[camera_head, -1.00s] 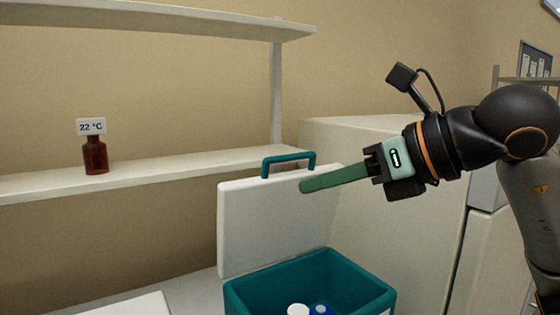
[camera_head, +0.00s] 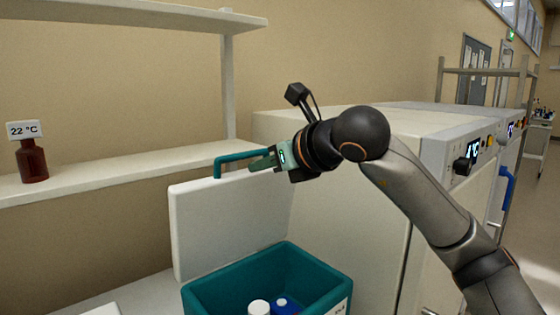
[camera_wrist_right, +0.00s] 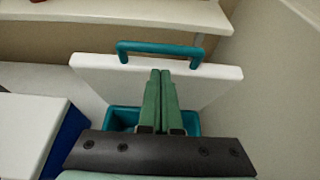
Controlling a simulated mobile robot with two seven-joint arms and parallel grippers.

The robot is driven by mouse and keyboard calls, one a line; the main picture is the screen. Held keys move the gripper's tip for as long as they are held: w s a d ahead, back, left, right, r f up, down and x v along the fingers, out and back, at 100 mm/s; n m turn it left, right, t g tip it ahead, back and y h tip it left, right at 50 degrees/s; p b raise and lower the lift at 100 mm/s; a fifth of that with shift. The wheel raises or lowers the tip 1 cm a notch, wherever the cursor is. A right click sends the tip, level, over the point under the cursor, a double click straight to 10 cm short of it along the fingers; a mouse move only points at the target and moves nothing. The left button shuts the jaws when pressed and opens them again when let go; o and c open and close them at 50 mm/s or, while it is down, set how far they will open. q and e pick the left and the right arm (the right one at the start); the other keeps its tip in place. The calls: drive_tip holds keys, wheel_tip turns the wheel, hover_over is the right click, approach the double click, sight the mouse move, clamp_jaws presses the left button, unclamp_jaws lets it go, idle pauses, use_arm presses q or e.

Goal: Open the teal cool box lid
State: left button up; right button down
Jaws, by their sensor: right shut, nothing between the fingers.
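The teal cool box (camera_head: 235,281) stands open at the bottom of the head view. Its white lid (camera_head: 228,222) stands upright behind the box, with the teal handle (camera_head: 238,157) on its top edge. In the wrist view the lid (camera_wrist_right: 215,76) and its handle (camera_wrist_right: 160,47) lie beyond the fingers, and part of the box (camera_wrist_right: 121,118) shows below. My right gripper (camera_head: 254,164) is shut and empty, close to the handle's right end in the head view. Whether it touches the lid I cannot tell. In the wrist view its green fingers (camera_wrist_right: 160,76) lie together. My left gripper is not in view.
White-capped and blue-capped containers (camera_head: 259,307) (camera_head: 285,305) stand inside the box. A large cream cabinet (camera_head: 350,225) stands right of the box.

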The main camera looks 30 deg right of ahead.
sight(246, 154)
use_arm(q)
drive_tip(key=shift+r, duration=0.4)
use_arm(e)
drive_tip(key=shift+w+a+r, duration=0.1)
drive_tip(key=shift+w+r, duration=0.25)
drive_tip(key=shift+w, duration=0.45)
drive_tip(key=shift+w+a+r+p, duration=0.1)
drive_tip(key=shift+w+r+p, duration=0.1)
drive_tip(key=shift+w+p, duration=0.3)
drive_tip(key=shift+w+a+r+p, duration=0.1)
drive_tip(key=shift+w+r+p, duration=0.1)
drive_tip(key=shift+w, duration=0.7)
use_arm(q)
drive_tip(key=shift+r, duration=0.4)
use_arm(e)
drive_tip(key=shift+s, duration=0.1)
drive_tip(key=shift+f, duration=0.1)
